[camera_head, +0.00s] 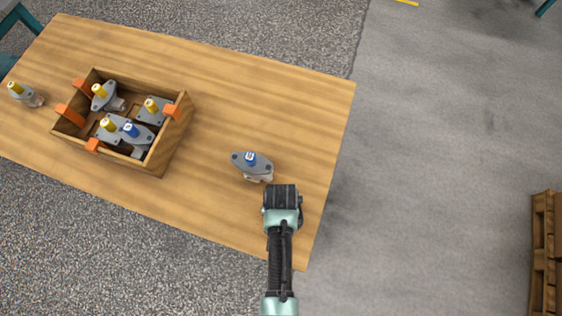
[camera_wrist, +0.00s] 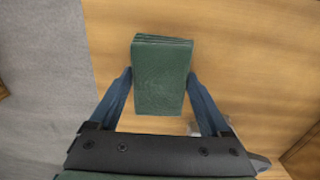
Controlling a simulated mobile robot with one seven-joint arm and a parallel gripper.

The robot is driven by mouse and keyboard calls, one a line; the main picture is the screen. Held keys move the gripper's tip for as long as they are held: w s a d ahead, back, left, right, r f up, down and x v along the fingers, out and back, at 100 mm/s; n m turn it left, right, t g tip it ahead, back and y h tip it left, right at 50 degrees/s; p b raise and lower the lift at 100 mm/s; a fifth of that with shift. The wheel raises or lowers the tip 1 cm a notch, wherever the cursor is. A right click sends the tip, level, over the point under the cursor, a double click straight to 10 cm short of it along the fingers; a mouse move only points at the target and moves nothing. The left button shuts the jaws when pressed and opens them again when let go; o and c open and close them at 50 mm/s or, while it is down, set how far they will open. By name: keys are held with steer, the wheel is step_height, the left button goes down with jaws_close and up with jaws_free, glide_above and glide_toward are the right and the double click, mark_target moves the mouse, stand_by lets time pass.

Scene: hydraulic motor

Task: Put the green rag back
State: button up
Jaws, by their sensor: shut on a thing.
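The green rag (camera_wrist: 162,75) is a folded, layered block in the wrist view, between the two blue fingers of my gripper (camera_wrist: 160,82). The gripper is shut on it, with a finger against each side. The wooden tabletop (camera_wrist: 240,50) shows behind the rag; I cannot tell whether the rag touches it. In the head view my gripper (camera_head: 283,192) is over the table's right part, and the rag is hidden beneath it.
A grey motor with a blue shaft (camera_head: 251,164) stands just left of my gripper. A wooden crate (camera_head: 165,150) with orange clips holds several motors at the table's left. Another motor (camera_head: 25,95) stands at the far left. The table between is clear. A pallet (camera_head: 542,250) is at right.

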steer(key=shift+f, duration=1.15)
